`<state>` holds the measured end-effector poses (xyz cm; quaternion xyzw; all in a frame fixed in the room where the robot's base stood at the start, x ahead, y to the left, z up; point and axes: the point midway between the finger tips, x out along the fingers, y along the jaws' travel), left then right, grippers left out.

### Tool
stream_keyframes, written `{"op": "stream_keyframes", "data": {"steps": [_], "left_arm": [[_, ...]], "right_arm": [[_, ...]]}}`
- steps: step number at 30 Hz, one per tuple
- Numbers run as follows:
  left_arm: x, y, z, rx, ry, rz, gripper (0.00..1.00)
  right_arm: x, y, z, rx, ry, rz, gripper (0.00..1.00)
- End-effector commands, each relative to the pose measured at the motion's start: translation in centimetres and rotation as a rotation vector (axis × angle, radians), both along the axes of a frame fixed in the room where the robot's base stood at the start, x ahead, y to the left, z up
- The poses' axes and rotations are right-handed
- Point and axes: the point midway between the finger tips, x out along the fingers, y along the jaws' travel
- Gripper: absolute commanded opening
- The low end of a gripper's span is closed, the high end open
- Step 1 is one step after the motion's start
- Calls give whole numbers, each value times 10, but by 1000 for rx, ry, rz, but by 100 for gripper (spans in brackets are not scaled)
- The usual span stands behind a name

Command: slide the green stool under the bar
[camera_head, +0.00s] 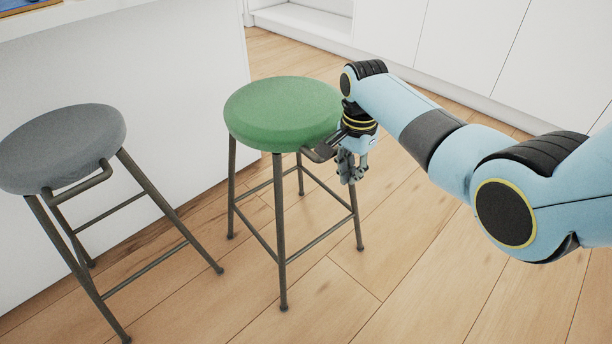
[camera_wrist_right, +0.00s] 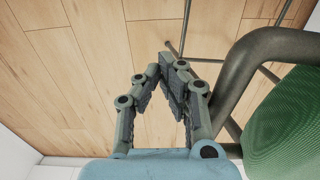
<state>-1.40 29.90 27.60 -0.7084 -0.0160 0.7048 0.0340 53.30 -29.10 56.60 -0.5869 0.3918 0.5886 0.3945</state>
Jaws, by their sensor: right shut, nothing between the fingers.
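The green stool (camera_head: 283,112) stands upright on dark metal legs, right of the white bar front (camera_head: 140,75) and out from it. Its round seat also shows at the right edge of the wrist view (camera_wrist_right: 288,125). A dark handle (camera_head: 318,153) projects from the seat's near right side; it curves past the fingers in the wrist view (camera_wrist_right: 238,82). My right gripper (camera_head: 352,176) points down beside this handle, shut and empty. In the wrist view its fingers (camera_wrist_right: 165,78) are left of the handle, not around it. My left gripper is out of view.
A grey stool (camera_head: 62,147) with a similar handle stands left of the green one, close to the bar. White cabinets (camera_head: 460,45) line the back right. Wooden floor (camera_head: 400,270) is clear at the front and right.

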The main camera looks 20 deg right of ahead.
Motion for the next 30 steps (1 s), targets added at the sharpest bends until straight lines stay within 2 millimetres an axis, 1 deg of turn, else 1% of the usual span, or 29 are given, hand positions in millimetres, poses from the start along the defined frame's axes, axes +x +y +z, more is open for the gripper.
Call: {"op": "stream_keyframes", "data": {"steps": [1, 3, 9, 22, 30], "left_arm": [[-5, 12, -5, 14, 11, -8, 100], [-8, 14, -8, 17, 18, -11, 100], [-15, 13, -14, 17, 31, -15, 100], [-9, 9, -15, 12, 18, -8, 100], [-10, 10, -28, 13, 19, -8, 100]], "right_arm": [[5, 2, -4, 2, -3, 1, 0], [9, 4, -4, 2, -2, 1, 0], [18, 8, -4, 1, -2, 1, 0], [22, 9, -3, 1, -2, 1, 0], [39, 16, -5, 1, -3, 1, 0]]}}
